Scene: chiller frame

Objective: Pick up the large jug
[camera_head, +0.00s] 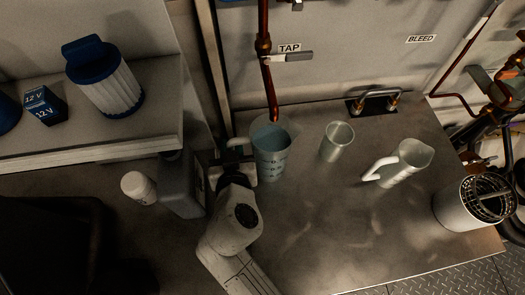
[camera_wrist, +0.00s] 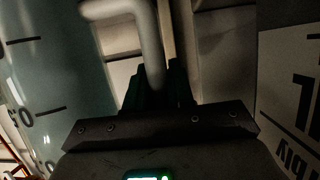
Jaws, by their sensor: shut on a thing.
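The large jug (camera_head: 271,152) is clear with bluish contents and printed measuring marks. It stands upright below the copper pipe labelled TAP, with its handle (camera_head: 238,143) on the left side. My gripper (camera_head: 229,162) is at that handle, left of the jug's body. In the wrist view the pale handle (camera_wrist: 152,42) comes down between the dark fingers of my gripper (camera_wrist: 158,88), which is shut on it. The jug's marked wall (camera_wrist: 60,75) fills the left of that view. I cannot tell whether the jug's base touches the worktop.
A small clear beaker (camera_head: 337,143) and a smaller jug with a white handle (camera_head: 406,162) stand to the right. A white strainer pot (camera_head: 470,207) is at the right edge. A grey canister (camera_head: 181,187) and white bottle (camera_head: 138,187) are close left. The worktop's front middle (camera_head: 350,235) is clear.

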